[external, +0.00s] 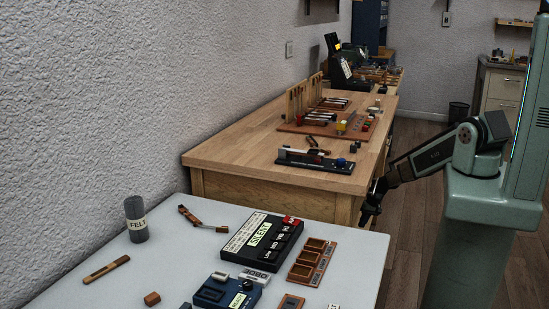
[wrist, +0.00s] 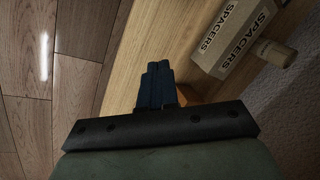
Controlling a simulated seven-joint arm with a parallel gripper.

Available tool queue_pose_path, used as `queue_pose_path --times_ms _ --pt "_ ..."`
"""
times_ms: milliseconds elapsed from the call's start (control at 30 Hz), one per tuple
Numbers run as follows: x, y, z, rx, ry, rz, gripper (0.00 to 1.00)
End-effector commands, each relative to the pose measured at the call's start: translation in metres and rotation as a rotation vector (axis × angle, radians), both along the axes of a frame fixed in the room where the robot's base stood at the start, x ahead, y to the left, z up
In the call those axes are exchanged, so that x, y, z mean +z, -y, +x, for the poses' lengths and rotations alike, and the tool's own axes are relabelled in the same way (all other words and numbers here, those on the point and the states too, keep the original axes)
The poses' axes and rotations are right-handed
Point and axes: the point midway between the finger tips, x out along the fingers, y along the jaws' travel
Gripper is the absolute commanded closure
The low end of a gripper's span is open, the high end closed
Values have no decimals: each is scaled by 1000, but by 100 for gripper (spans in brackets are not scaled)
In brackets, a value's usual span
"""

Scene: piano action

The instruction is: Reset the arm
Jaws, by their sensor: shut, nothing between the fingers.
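My arm shows at the right of the external view, mounted on a pale green column. My gripper (external: 368,214) hangs low beside the near end of the wooden workbench (external: 225,155), over the floor side of its edge. In the wrist view my gripper's dark fingers (wrist: 157,84) lie together, shut and empty. Behind them the wrist view shows a light wooden surface and plank floor. Whether the gripper touches the bench side cannot be told.
A pale table (external: 110,285) in front carries a black "SILENT" box (external: 262,240), a "FELT" cylinder (external: 136,219) and small wooden parts. Racks and a piano action model (external: 315,160) stand on the bench. A "SPACERS" box (wrist: 232,38) lies near my fingers in the wrist view. Floor is clear at left there.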

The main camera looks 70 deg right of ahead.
Motion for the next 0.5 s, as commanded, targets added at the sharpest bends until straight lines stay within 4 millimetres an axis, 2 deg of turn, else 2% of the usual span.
queue_pose_path --times_ms 33,200,400,500 --pt "-1 -32 1 32 4 36 100" --pt "-3 -122 2 128 19 153 100" --pt "0 -216 -13 246 7 268 100" --pt "2 -255 -28 314 -25 308 100"
